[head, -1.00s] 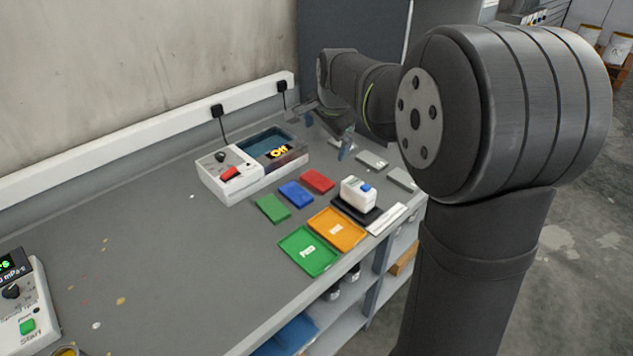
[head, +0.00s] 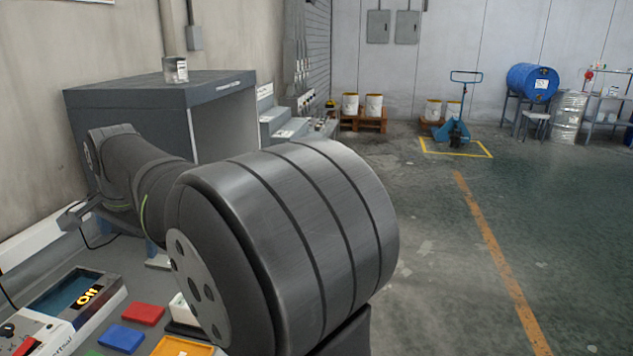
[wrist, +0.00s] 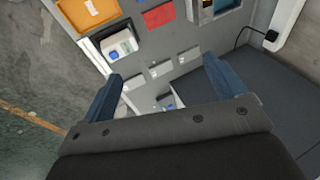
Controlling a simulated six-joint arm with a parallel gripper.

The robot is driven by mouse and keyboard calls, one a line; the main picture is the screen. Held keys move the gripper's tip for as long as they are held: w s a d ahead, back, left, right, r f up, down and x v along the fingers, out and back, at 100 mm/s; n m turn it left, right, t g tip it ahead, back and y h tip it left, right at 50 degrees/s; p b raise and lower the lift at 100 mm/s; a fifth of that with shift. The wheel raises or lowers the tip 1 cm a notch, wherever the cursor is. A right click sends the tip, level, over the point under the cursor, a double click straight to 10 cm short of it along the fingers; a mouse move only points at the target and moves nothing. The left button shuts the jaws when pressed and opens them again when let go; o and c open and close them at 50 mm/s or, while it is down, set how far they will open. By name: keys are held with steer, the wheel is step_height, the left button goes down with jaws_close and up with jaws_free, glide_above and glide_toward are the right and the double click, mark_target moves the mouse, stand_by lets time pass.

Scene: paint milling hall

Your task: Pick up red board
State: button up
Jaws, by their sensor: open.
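The red board (head: 143,313) is a flat red rectangle lying on the grey bench, beside the blue board (head: 121,338). In the wrist view the red board (wrist: 158,17) lies at the top, beyond my fingertips and apart from them. My gripper (wrist: 161,67) is open and empty, with its two blue fingers spread wide. In the head view I cannot clearly make out my fingers.
A white bottle-like item on a black pad (wrist: 120,44) and an orange tray (wrist: 88,12) are near the red board. Several pale blocks (wrist: 160,69) lie nearer my fingers. A bath unit (head: 75,298) stands left of the board. A dark cabinet (head: 160,105) rises behind.

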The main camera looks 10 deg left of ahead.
steer(key=shift+c, duration=1)
